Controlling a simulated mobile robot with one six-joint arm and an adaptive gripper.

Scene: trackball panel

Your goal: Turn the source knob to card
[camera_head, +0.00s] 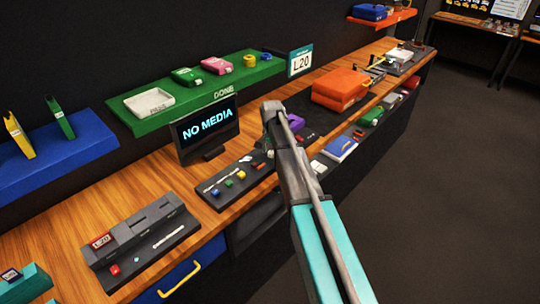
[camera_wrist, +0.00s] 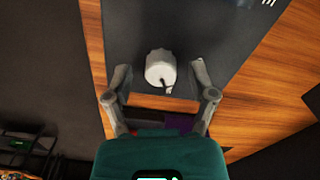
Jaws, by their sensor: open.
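The white round knob (camera_wrist: 159,66) stands on a dark panel (camera_wrist: 182,22) in the wrist view. It has a dark pointer mark on its lower edge, towards the bottom right of the picture. My gripper (camera_wrist: 160,72) is open, with one finger on each side of the knob and gaps between. I cannot tell how high the fingertips are above the panel. In the head view my arm hides the knob and my fingertips. A screen (camera_head: 208,128) there reads "NO MEDIA". No label reading "card" is legible.
A dark panel with coloured buttons (camera_head: 237,175) lies left of my arm on the wooden bench (camera_head: 95,213). An orange case (camera_head: 340,86) lies to the right. A green shelf (camera_head: 205,88) marked "DONE" and a blue shelf (camera_head: 75,145) are behind.

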